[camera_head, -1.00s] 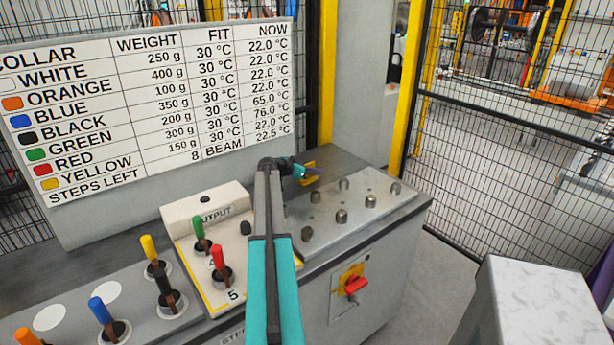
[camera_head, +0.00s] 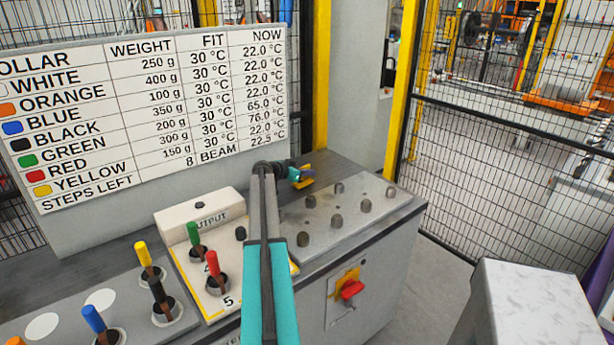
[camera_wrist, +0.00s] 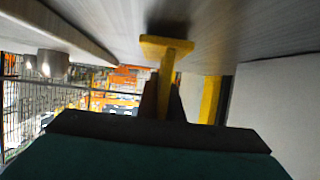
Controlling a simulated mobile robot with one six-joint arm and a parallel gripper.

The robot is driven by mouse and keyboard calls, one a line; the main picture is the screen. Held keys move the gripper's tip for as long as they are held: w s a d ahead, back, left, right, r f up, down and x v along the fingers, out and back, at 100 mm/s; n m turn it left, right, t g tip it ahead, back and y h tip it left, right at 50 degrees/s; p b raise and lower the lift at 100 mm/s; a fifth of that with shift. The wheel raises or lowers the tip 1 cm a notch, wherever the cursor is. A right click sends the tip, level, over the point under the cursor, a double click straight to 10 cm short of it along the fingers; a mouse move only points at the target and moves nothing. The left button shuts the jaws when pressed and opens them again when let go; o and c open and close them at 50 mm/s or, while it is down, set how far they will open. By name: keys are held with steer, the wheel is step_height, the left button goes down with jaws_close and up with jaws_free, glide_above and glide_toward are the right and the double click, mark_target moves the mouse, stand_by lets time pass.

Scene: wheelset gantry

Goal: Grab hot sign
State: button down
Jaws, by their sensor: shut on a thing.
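A small yellow piece, which I take to be the hot sign (camera_head: 303,183), is at my gripper's tip, above the back of the bench behind the metal plate. In the wrist view the yellow piece (camera_wrist: 167,48) shows a flat, wide end on a narrower stem. My gripper (camera_head: 300,175) is shut on it, and the dark fingers (camera_wrist: 162,98) close around the stem. No lettering on it can be read. I cannot tell whether it touches the bench.
A board (camera_head: 150,110) lists collars, weights and temperatures. Coloured handles stand in holders at the left, with the green (camera_head: 193,236) and red (camera_head: 213,264) ones at the output block (camera_head: 196,217). A metal plate (camera_head: 345,208) bears several knobs. A red switch (camera_head: 351,290) is below.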

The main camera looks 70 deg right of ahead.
steer(key=shift+r+b, duration=1.1)
steer(key=shift+r, duration=3.55)
steer(key=shift+r, duration=0.1)
